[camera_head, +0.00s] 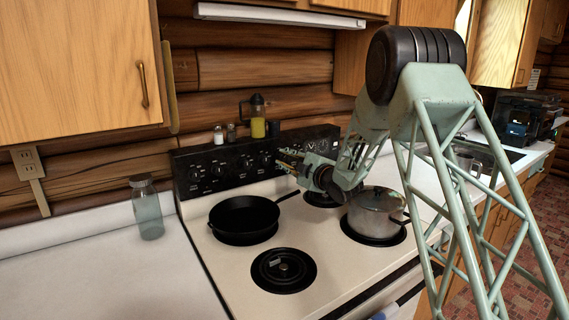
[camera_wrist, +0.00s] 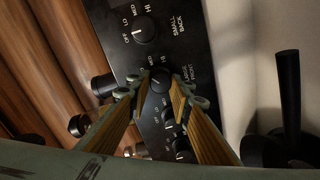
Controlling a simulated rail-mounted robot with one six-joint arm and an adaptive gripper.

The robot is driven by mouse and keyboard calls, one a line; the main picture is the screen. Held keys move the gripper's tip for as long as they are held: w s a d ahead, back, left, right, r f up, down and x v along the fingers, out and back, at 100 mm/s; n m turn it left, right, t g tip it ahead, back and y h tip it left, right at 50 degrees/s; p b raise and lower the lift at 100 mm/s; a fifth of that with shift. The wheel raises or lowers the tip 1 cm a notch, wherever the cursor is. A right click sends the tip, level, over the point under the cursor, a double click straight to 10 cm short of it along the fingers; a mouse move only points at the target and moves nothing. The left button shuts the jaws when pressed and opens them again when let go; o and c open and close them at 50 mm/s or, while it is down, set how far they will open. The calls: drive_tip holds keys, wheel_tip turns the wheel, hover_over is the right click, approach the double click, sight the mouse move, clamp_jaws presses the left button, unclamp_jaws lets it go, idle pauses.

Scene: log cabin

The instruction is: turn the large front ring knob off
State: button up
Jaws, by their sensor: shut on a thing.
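The large front ring knob (camera_wrist: 160,80) is a round black knob with a light pointer mark on the black control panel (camera_wrist: 112,30). Its "LARGE FRONT" label shows beside it in the wrist view. My gripper (camera_wrist: 160,90) has its two yellow-brown fingers on either side of this knob and is shut on it. The fingertips partly cover the dial markings, so I cannot read its setting with certainty. In the head view my gripper (camera_head: 283,160) reaches the back panel of the stove (camera_head: 225,283), and I cannot make out the held knob there.
The "SMALL BACK" knob (camera_wrist: 146,28) is close by, with more knobs past the fingers. A black frying pan (camera_head: 243,218) and a lidded pot (camera_head: 376,212) stand on burners. The front-left burner (camera_head: 284,270) is bare. A glass jar (camera_head: 147,210) stands on the left counter.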

drive_tip(key=n, duration=0.4)
drive_tip(key=shift+n, duration=2.8)
drive_tip(key=o, duration=0.9)
drive_tip(key=shift+a, duration=0.1)
drive_tip(key=shift+s, duration=0.1)
drive_tip(key=shift+v, duration=6)
drive_tip(key=shift+a+f, duration=0.1)
